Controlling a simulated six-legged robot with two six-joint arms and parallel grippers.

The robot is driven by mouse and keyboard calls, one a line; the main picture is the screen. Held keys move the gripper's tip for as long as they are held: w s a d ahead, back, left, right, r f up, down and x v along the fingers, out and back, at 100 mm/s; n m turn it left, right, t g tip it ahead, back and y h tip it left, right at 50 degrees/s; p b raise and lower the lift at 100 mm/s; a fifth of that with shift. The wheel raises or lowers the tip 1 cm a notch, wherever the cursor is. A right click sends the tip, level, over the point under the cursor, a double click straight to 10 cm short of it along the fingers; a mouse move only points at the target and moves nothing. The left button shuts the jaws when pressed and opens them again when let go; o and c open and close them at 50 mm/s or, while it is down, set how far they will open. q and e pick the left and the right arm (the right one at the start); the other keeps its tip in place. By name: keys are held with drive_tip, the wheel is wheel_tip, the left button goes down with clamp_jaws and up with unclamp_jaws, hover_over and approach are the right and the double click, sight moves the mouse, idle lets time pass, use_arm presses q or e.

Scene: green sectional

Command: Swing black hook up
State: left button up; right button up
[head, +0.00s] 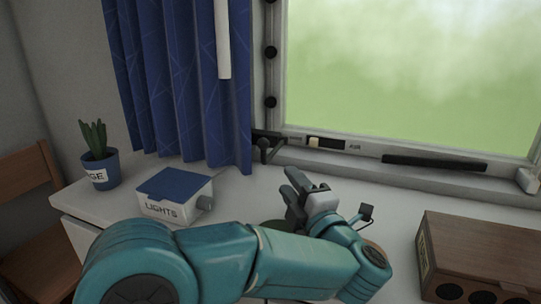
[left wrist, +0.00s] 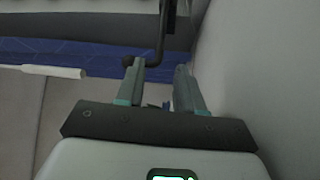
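The black hook (head: 265,143) is at the lower left corner of the window frame, beside the curtain's edge. In the left wrist view the black hook (left wrist: 162,32) is a thin dark bar that bends to the left and ends in a round knob near the left fingertip. My left gripper (head: 290,182) is below and a little right of the hook in the head view, fingers pointing up toward the window. In the left wrist view my left gripper (left wrist: 158,70) is open, with the hook's bend at the gap between its fingertips. Whether they touch is unclear. My right gripper is out of view.
A blue curtain (head: 180,80) hangs left of the window. A white LIGHTS box (head: 160,207) with a blue lid and a potted plant (head: 98,158) stand on the white surface at left. A brown wooden box (head: 480,250) stands at lower right. A black bar (head: 435,163) lies along the sill.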

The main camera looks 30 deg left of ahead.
sight(270, 154)
use_arm(q)
drive_tip(key=x, duration=1.1)
drive_tip(key=shift+s, duration=0.1)
clamp_jaws()
